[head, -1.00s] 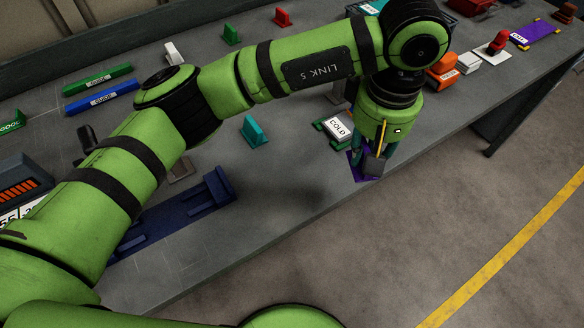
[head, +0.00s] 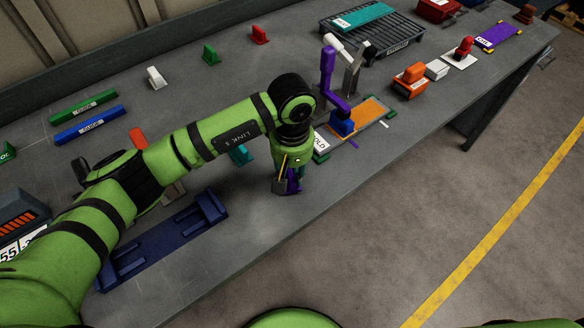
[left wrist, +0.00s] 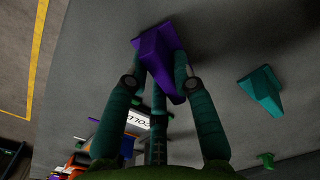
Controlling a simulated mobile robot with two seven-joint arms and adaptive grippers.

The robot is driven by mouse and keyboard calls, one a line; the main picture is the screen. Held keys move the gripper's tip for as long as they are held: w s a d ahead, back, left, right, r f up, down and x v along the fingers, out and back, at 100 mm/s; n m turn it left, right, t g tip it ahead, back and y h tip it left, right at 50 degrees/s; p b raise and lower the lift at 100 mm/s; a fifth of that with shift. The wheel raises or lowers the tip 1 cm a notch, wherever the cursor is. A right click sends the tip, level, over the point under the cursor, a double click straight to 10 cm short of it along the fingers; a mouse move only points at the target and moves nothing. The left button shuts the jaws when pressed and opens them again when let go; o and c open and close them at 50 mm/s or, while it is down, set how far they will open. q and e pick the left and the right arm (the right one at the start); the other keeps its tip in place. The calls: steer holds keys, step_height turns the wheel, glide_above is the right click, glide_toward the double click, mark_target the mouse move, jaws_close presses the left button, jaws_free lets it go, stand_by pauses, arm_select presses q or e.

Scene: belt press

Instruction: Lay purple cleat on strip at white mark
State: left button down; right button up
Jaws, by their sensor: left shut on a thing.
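My left gripper (head: 287,186) is shut on the purple cleat (left wrist: 158,50) and holds it near the bench's front edge. In the left wrist view the cleat sits between the fingers, with its broad flat base beyond the fingertips. In the head view the cleat (head: 294,180) is partly hidden by the gripper. A small white mark (head: 384,125) shows at the frame's front side. My right gripper is not in view.
A teal cleat (left wrist: 262,90) stands nearby. A dark blue cradle (head: 165,242) lies left. The front bench between is clear.

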arm_select(q)
steer(key=shift+f, duration=0.4)
steer(key=shift+f+b, duration=0.25)
steer(key=shift+b, duration=0.1)
steer(key=c, duration=1)
jaws_free()
steer(key=shift+r, duration=0.1)
steer(key=shift+c, duration=0.2)
